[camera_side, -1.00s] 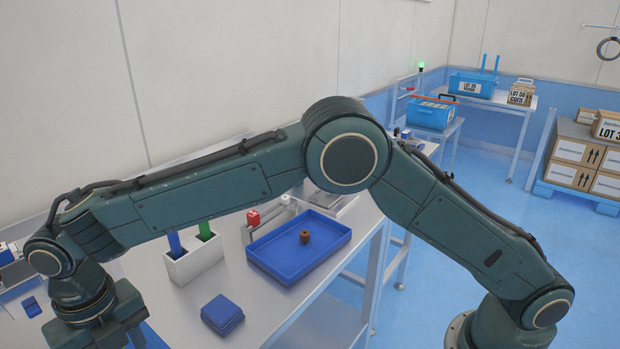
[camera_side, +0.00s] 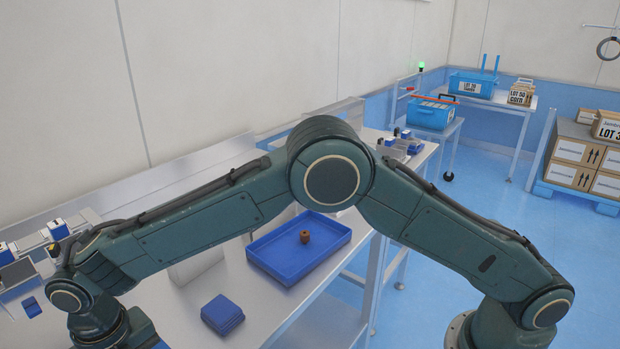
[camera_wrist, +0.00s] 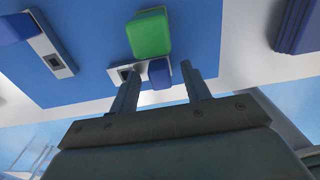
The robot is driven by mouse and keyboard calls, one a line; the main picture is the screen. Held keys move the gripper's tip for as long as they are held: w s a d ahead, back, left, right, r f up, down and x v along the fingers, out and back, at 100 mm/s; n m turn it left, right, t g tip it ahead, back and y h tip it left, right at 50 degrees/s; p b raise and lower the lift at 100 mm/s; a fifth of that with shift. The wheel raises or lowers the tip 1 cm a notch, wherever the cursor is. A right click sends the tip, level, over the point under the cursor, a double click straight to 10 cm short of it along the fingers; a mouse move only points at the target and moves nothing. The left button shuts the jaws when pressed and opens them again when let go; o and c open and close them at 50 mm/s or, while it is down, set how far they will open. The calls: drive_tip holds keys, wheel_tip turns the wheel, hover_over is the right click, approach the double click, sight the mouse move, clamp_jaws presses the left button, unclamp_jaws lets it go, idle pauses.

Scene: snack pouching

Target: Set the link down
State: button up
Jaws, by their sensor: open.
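A small brown piece (camera_side: 305,237), possibly the link, stands in the blue tray (camera_side: 262,246) on the steel table in the side view. It is too small to tell more, and it is well to the right of my wrist. My gripper (camera_wrist: 160,82) shows in the wrist view with its two fingers apart and nothing held between them. A green block (camera_wrist: 150,33) and a small blue piece in a white frame (camera_wrist: 159,73) lie beyond the fingertips. In the side view my fingers are out of the picture at the lower left.
A stack of dark blue squares (camera_side: 222,314) lies on the table in front of the tray; a dark blue stack also shows in the wrist view (camera_wrist: 301,25). The table between stack and tray is clear.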

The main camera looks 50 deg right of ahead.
idle(0.3)
drive_tip(key=shift+r, duration=0.1)
clamp_jaws()
wheel_tip(320, 180, up, 20)
idle(0.8)
idle(0.5)
